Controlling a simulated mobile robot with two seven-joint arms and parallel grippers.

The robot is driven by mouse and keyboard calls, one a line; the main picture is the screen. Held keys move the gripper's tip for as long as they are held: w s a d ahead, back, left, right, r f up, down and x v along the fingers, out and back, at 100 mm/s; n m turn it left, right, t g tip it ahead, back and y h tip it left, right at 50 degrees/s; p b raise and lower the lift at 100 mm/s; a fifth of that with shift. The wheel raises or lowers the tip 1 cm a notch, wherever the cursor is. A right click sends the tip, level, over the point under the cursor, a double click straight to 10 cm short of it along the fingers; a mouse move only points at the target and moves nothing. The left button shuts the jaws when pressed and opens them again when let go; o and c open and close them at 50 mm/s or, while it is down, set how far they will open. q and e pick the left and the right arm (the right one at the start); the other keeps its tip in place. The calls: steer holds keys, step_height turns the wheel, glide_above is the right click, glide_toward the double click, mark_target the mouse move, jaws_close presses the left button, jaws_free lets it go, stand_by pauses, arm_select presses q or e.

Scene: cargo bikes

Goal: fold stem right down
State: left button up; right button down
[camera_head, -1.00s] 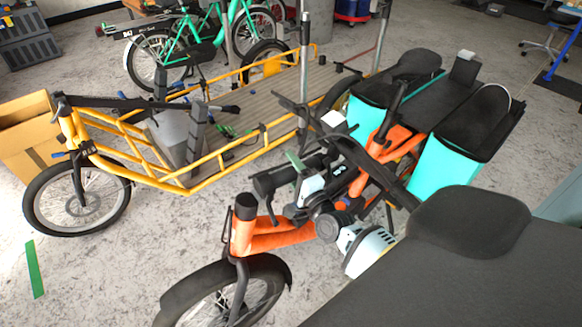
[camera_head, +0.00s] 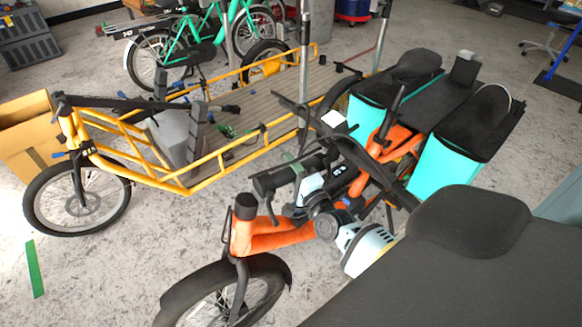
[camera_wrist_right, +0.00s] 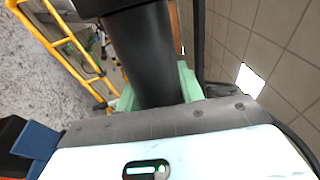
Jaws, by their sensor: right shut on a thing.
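The orange cargo bike's (camera_head: 270,235) stem (camera_head: 270,181) is a thick black tube. In the head view it lies low, slanting from near the head tube up to the right, among the handlebar (camera_head: 375,165) parts. My right gripper (camera_head: 293,170) is at this tube, with one green finger showing behind it. In the right wrist view the black tube (camera_wrist_right: 147,50) runs between the green fingers of the gripper (camera_wrist_right: 158,92), which are shut on it. The hinge is hidden. My left gripper is not in view.
A yellow cargo bike (camera_head: 215,163) stands close behind. Turquoise panniers (camera_head: 437,170) flank the orange bike's rear. A cardboard box (camera_head: 25,145) stands at the left.

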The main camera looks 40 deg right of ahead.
steer(key=shift+w+r+n, duration=0.1)
steer(key=shift+r+n, duration=0.2)
steer(key=shift+r, duration=0.05)
